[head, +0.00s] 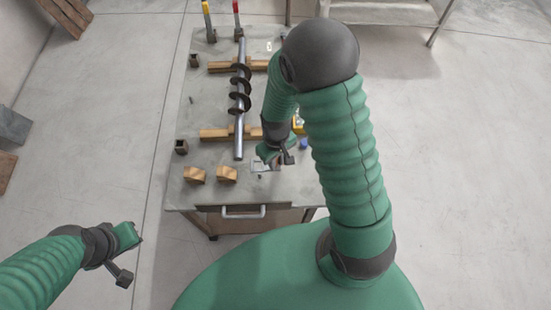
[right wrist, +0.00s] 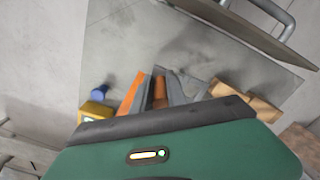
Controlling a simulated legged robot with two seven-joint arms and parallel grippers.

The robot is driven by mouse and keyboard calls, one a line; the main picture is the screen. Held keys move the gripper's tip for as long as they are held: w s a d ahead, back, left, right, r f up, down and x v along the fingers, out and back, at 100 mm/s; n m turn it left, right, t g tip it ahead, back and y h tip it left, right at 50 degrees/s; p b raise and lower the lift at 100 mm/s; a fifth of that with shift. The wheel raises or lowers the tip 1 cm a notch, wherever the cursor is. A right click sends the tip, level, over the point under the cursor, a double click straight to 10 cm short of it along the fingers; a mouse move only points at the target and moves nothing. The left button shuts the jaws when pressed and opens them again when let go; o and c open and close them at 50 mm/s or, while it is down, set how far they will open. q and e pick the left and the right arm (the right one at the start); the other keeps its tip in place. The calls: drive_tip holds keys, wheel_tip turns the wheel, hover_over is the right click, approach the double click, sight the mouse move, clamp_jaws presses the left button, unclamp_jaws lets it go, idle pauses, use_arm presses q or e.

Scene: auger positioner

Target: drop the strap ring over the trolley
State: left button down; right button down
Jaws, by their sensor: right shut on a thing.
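The trolley (head: 215,150) has a grey metal top and a front handle (head: 242,212). Its top also shows in the right wrist view (right wrist: 190,45). My right gripper (head: 277,158) is low over the front right part of the trolley. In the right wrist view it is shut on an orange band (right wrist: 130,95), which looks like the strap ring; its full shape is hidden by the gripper. My left gripper (head: 132,255) is open and empty, off to the left of the trolley, above the floor.
A steel auger (head: 239,95) lies on two wooden supports (head: 215,134) along the trolley. Two wooden blocks (head: 195,174) sit near its front edge. A blue item (head: 303,144) and a yellow item (right wrist: 95,112) are by the right gripper. Clamps (head: 237,20) stand at the back.

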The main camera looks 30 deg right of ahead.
sight(277, 167)
drive_tip(key=f+b, duration=0.2)
drive_tip(key=f, duration=0.1)
drive_tip(key=shift+s, duration=0.3)
drive_tip(key=shift+w+f, duration=0.15)
drive_tip(key=shift+f, duration=0.2)
drive_tip(key=shift+r, duration=0.1)
drive_tip(key=shift+p, duration=0.55)
idle(0.6)
drive_tip(key=shift+f+b, duration=1.8)
drive_tip(key=shift+f, duration=0.7)
drive_tip(key=c, duration=1.3)
unclamp_jaws()
drive_tip(key=shift+o, duration=0.2)
drive_tip(key=shift+r, duration=0.1)
